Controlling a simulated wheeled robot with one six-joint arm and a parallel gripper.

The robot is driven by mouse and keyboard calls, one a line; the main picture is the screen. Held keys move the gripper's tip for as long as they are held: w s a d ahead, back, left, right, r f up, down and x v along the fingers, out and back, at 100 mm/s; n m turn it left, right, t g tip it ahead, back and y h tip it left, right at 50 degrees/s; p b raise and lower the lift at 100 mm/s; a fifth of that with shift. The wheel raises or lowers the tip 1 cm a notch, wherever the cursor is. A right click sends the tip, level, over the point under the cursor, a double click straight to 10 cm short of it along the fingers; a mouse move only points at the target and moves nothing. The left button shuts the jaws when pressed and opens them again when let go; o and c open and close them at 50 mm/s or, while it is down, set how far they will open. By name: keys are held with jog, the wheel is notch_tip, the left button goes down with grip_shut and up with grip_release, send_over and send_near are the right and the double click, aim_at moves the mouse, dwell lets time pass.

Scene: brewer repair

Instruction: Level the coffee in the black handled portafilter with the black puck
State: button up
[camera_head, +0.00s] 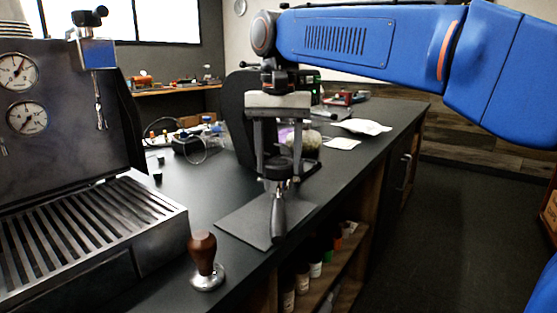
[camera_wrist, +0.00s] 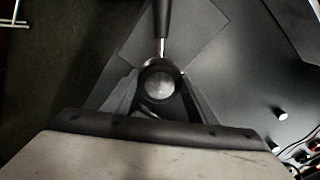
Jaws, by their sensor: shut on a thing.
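The black handled portafilter (camera_head: 279,214) lies over a dark mat on the counter, its handle pointing toward the front. Its handle (camera_wrist: 161,18) runs to the top edge in the wrist view. My gripper (camera_head: 278,172) points down over the basket end and is shut on the round black puck (camera_head: 278,164). In the wrist view the puck (camera_wrist: 159,86) shows a lighter round middle between my fingers and covers the basket end. I cannot tell whether it touches the coffee; the coffee is hidden.
A tamper (camera_head: 204,262) with a brown handle stands near the counter's front edge. The espresso machine (camera_head: 75,170) fills the left. The dark mat (camera_head: 240,222) lies under the portafilter. A dark upright appliance (camera_head: 238,115), a jar (camera_head: 306,140) and white papers (camera_head: 362,126) are behind.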

jog(key=shift+m, duration=0.6)
jog(key=shift+n, duration=3.4)
jog(key=shift+d+n, duration=0.15)
jog(key=shift+n, duration=3.45)
jog(key=shift+m, duration=3.5)
jog(key=shift+r, duration=0.1)
jog(key=shift+r, duration=3.95)
